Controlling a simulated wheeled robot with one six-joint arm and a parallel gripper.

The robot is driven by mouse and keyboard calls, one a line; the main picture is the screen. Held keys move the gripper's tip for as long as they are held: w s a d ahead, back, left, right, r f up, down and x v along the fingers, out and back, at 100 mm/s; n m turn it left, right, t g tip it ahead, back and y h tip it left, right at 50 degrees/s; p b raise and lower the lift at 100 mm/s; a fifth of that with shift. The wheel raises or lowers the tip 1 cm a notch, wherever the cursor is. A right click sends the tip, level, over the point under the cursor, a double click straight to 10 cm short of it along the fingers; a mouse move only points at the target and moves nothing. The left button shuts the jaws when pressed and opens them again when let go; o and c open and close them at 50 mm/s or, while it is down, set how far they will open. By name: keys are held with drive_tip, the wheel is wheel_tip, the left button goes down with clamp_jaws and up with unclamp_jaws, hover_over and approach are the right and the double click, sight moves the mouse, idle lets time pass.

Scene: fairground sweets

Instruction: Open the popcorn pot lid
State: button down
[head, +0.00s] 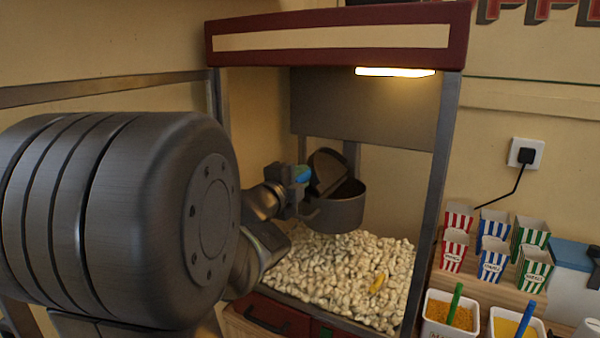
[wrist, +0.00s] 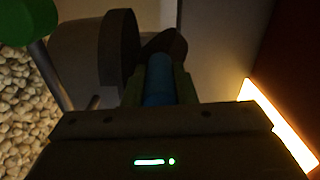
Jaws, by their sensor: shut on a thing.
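The popcorn pot (head: 338,212) is a dark metal pot hanging inside the glass-fronted popcorn cabinet, above the popcorn. Its lid (head: 328,171) stands tilted steeply up at the pot's top, and the dark opening shows beside it. My gripper (head: 302,178) is at the lid's left side, shut on a blue handle (head: 303,173). In the wrist view the blue handle (wrist: 158,80) lies between the fingers, with dark rounded metal just beyond it. My fingers hide part of the lid there, and the picture is dim.
Popcorn (head: 345,275) covers the cabinet floor below. The cabinet's right post (head: 445,150) and lit lamp (head: 395,72) bound the space. Striped boxes (head: 493,255) and two tubs stand outside to the right. A green knob (wrist: 28,20) on a metal rod is close by in the wrist view.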

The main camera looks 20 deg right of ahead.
drive_tip(key=shift+w+a+f+n, duration=0.1)
drive_tip(key=shift+f+n, duration=0.05)
drive_tip(key=shift+n, duration=0.25)
drive_tip(key=c, duration=1.2)
unclamp_jaws()
drive_tip(key=shift+o, duration=0.2)
drive_tip(key=shift+a, duration=0.1)
drive_tip(key=v, duration=1.3)
drive_tip(key=shift+s+a, duration=0.15)
drive_tip(key=shift+s, duration=0.1)
drive_tip(key=x, duration=1.3)
drive_tip(key=shift+w+d, duration=0.25)
drive_tip(key=shift+d, duration=0.05)
